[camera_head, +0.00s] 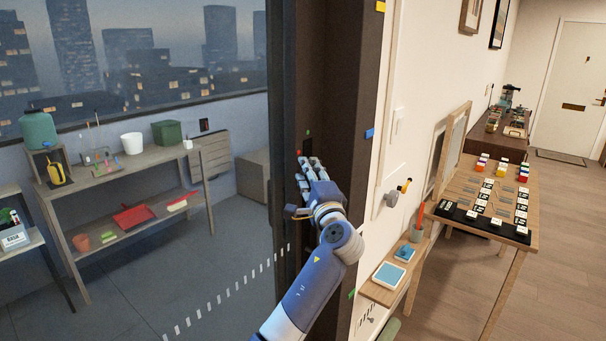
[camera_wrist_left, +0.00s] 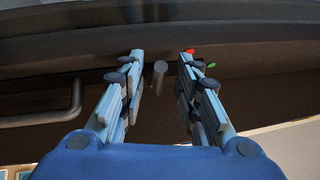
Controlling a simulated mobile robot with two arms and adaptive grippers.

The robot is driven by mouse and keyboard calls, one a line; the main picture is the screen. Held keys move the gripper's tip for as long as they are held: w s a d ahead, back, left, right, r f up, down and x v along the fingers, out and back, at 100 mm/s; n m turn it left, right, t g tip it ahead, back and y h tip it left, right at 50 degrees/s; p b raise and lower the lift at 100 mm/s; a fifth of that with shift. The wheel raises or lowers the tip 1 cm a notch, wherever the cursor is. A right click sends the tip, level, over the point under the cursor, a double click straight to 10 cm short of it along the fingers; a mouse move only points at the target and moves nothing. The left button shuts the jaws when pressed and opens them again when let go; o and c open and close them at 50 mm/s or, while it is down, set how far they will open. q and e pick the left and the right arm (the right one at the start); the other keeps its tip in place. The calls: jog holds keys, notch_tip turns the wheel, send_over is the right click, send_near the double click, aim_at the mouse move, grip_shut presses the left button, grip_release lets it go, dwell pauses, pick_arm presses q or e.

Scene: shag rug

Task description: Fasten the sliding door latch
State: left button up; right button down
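The sliding door's dark edge (camera_head: 283,90) stands beside the dark brown door frame (camera_head: 345,60). My left gripper (camera_head: 311,166) reaches up to this frame and hides part of it. In the left wrist view my left gripper (camera_wrist_left: 162,58) is open, its two fingers spread. A short grey cylindrical knob (camera_wrist_left: 159,76), which looks like the latch knob, stands between the fingers with visible gaps on both sides. A red marker (camera_wrist_left: 189,50) and a green marker (camera_wrist_left: 211,65) lie near the right finger. My right gripper is not in view.
A grey bar handle (camera_wrist_left: 76,100) is left of the fingers in the left wrist view. Left of the door are a shelf bench (camera_head: 120,178) and a window (camera_head: 150,50). On the right are a wall, a small wooden shelf (camera_head: 380,293) and a wooden table (camera_head: 460,205).

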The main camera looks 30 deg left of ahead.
pick_arm(q)
jog(key=v, duration=1.2)
jog(key=shift+a, duration=0.1)
